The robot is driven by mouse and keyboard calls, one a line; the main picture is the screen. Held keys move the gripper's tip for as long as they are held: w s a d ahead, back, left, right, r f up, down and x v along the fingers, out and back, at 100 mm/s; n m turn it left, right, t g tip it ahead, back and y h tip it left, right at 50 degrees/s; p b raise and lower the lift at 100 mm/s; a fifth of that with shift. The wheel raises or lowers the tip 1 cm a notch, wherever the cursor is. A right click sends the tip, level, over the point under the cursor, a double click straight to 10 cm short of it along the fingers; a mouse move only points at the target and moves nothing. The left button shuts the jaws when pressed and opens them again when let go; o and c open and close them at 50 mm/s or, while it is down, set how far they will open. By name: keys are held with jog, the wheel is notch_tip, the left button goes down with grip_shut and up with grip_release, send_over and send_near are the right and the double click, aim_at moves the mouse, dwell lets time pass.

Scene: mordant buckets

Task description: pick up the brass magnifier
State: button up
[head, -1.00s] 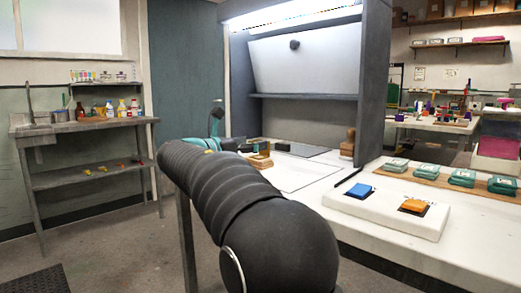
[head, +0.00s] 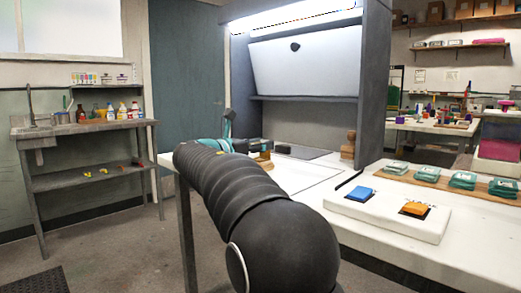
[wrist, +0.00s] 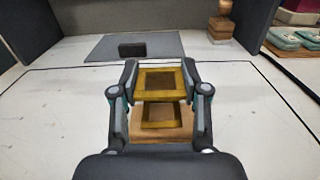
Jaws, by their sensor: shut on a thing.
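The brass magnifier (wrist: 160,95) shows in the wrist view as a square, open brass frame with a second, smaller-looking brass frame below it. My gripper (wrist: 160,78) is shut on its upper frame, with one finger against the left side and one against the right. A light wooden block (wrist: 160,132) lies under the magnifier; I cannot tell whether the lower frame still touches it. In the head view my own arm hides most of the gripper and the magnifier, while part of the wooden block (head: 265,165) shows beyond the arm.
A grey mat (wrist: 166,46) with a black block (wrist: 132,49) lies beyond the gripper. A turned wooden piece (head: 348,146) stands at the right by the hood wall. A white panel with a blue pad (head: 360,194) and an orange pad (head: 415,209) sits at the front right.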

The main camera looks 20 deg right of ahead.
jog(key=shift+r, duration=0.15)
notch_tip(320, 180, up, 4)
jog(key=shift+p, duration=0.5)
jog(key=s+d+r, duration=0.4)
jog(key=s+d, duration=0.1)
jog(key=s+d+r, duration=0.2)
jog(key=s+d, duration=0.1)
jog(key=shift+s+r, duration=0.15)
jog(key=shift+r, duration=0.2)
jog(key=shift+s, duration=0.1)
